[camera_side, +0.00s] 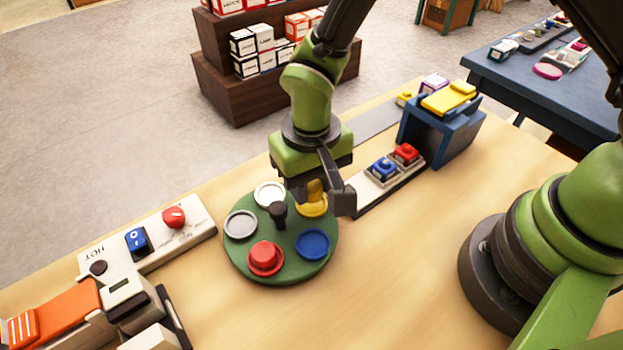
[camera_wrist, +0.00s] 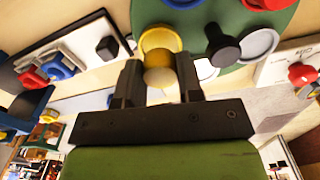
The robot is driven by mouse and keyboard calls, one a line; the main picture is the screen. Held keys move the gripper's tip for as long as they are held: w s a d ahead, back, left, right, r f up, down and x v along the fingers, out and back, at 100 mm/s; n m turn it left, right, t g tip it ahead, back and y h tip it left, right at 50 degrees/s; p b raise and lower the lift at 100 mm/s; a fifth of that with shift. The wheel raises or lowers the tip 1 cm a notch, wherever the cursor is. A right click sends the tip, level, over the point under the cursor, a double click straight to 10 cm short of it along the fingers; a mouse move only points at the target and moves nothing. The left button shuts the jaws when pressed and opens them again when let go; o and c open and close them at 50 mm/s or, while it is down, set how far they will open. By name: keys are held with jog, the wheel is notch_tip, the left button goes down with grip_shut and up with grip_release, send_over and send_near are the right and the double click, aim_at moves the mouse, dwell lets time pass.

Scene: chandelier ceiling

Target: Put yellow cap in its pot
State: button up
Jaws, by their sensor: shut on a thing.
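My gripper (camera_side: 318,195) is shut on the yellow cap (camera_side: 315,188) over the green round board. In the wrist view, the yellow cap (camera_wrist: 158,58) sits between the fingers of my gripper (camera_wrist: 158,66). The yellow pot (camera_side: 314,211) is a shallow ring on the board's right side, partly hidden by the cap. In the wrist view, the yellow pot (camera_wrist: 161,36) shows just beyond the cap, which overlaps its edge. I cannot tell whether the cap touches the pot.
The green board (camera_side: 290,272) has a black centre knob (camera_side: 279,213), a red cap (camera_side: 264,253) in its pot, and blue (camera_side: 313,243), grey (camera_side: 241,224) and white (camera_side: 269,194) pots. A switch panel (camera_side: 190,233) stands left; a blue stand (camera_side: 455,137) stands right.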

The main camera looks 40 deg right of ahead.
jog(key=shift+f, duration=0.25)
dwell(0.4)
jog(key=shift+f, duration=0.4)
jog(key=shift+f, duration=0.45)
dwell(0.8)
jog(key=o, duration=1.2)
jog(key=shift+o, duration=0.5)
jog(key=shift+w+a+r, duration=0.1)
jog(key=shift+a+r, duration=0.05)
jog(key=shift+r, duration=1.9)
jog(key=shift+o, duration=0.3)
jog(key=shift+r, duration=1.7)
